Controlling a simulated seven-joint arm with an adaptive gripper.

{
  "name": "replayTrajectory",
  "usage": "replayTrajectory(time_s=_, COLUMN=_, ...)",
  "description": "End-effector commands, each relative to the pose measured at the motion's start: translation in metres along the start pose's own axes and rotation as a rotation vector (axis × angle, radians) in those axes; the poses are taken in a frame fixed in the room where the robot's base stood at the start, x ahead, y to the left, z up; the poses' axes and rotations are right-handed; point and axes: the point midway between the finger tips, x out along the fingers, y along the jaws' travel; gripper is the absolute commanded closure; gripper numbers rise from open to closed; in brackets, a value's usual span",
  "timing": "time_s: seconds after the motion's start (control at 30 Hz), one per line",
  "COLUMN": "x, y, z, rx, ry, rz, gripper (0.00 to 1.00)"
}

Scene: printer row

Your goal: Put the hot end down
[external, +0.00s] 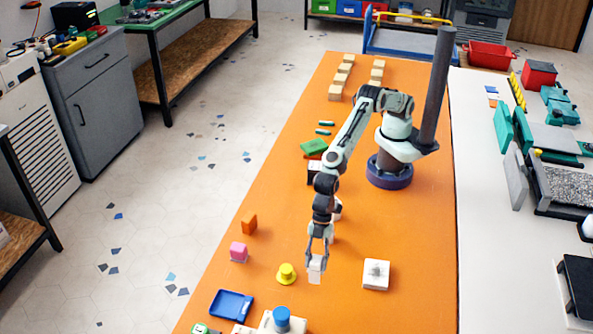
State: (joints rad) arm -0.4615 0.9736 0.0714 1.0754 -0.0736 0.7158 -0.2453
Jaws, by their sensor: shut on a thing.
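My gripper (317,257) points down over the front part of the orange table (345,235). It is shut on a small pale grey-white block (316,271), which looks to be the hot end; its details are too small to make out. The block is upright between the fingertips, and its upper part is partly covered by them. I cannot tell whether its underside touches the table. To its right is a white square block with a grey knob (376,275). To its left is a yellow round piece with a knob (286,274).
A blue tray (230,305) and a blue cylinder on a white base (281,320) stand at the front. Green pieces (313,146) and wooden blocks (341,80) lie farther back.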

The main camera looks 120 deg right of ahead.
Motion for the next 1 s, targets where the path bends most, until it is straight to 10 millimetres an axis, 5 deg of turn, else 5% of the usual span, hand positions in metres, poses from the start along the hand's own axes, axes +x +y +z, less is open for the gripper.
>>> replayTrajectory(time_s=0.03, x=-0.019, y=-0.003, z=0.004, rx=0.0, ry=0.003, rz=0.001, gripper=1.0)
replayTrajectory(time_s=0.4, x=-0.07, y=-0.02, z=0.056, rx=-0.001, ry=0.002, rz=0.0, gripper=1.0)
replayTrajectory(time_s=0.67, x=-0.081, y=-0.028, z=0.069, rx=-0.087, ry=0.006, rz=-0.009, gripper=1.0)
replayTrajectory(time_s=0.83, x=-0.077, y=-0.048, z=0.101, rx=-0.276, ry=-0.026, rz=-0.085, gripper=1.0)
replayTrajectory(time_s=1.0, x=-0.096, y=-0.056, z=0.148, rx=-0.407, ry=-0.029, rz=-0.159, gripper=1.0)
